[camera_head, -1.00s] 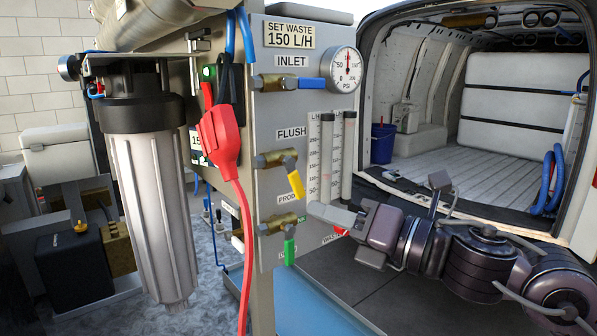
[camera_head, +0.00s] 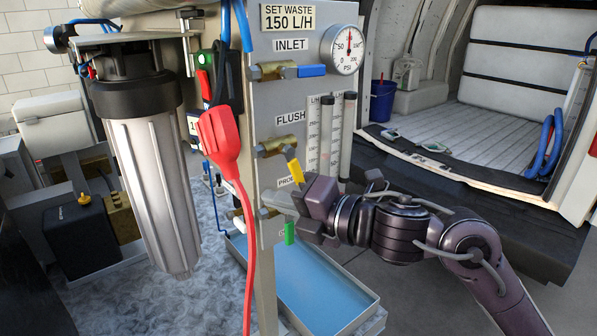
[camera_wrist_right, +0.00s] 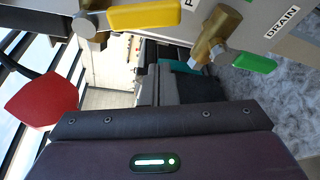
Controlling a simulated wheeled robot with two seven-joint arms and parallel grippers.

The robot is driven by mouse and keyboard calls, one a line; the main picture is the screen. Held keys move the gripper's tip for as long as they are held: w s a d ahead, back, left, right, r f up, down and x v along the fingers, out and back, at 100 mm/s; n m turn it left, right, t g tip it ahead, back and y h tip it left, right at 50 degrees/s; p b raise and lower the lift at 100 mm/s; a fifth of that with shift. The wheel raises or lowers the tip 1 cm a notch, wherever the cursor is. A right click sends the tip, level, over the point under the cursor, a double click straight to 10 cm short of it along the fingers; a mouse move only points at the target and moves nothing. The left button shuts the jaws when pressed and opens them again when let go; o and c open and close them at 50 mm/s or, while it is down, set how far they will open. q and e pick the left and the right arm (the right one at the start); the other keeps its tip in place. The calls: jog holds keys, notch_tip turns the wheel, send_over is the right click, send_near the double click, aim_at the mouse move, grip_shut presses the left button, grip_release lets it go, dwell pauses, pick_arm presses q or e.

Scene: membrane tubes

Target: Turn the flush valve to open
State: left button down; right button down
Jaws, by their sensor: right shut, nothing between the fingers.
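The flush valve (camera_head: 279,146) is a brass body on the grey panel under the FLUSH label. Its yellow handle (camera_head: 295,172) slants down and to the right. In the right wrist view, the yellow handle (camera_wrist_right: 146,17) shows at the top, attached to brass (camera_wrist_right: 87,25). My right gripper (camera_head: 276,201) is shut and empty. It comes in from the right, its fingers just below the yellow handle and in front of the lower brass valve, largely hiding that valve. I cannot tell whether it touches the handle. My left gripper is not in view.
The lower valve's green handle (camera_head: 290,233) hangs under my right gripper. The blue inlet handle (camera_head: 311,70) and pressure gauge (camera_head: 343,50) are above. A red plug (camera_head: 220,142) with a hanging cable is on the left. A blue tray (camera_head: 366,313) lies below.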

aim_at(294, 166)
jog(key=d, duration=0.1)
jog(key=w+d+r+p, duration=0.1)
jog(key=w+d+p, duration=0.1)
jog(key=shift+d+r, duration=0.15)
jog(key=shift+r, duration=0.1)
dwell(0.4)
